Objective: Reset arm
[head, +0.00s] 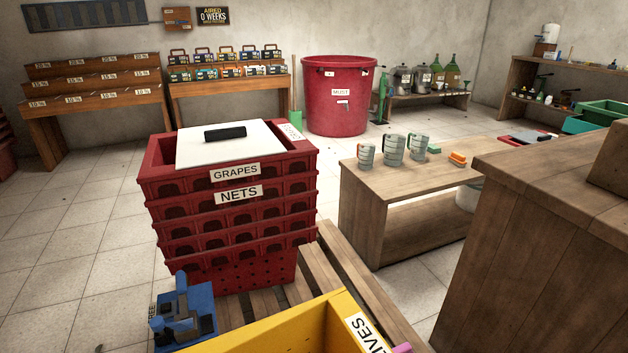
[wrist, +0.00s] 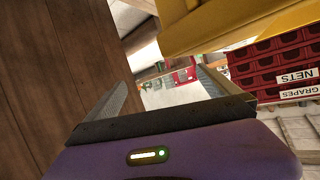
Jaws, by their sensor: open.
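My gripper (wrist: 165,85) shows in the wrist view with its two grey fingers spread wide apart. Nothing is held between the fingers; only distant floor and a far red container show through the gap. A brown wooden panel (wrist: 50,60) fills the left of that view. A yellow crate (wrist: 230,22) is at its upper right. In the head view a small pink-purple piece shows at the bottom edge beside the yellow crate (head: 315,318); I cannot tell whether it is part of my arm. The gripper's fingers are not seen there.
A stack of red crates (head: 236,222), labelled GRAPES and NETS, stands on a wooden pallet (head: 345,275), with a white lid (head: 230,150) on top. A blue device (head: 183,318) is in front. A wooden cabinet (head: 500,230) and a bench with metal jugs (head: 393,150) stand right. Left floor is clear.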

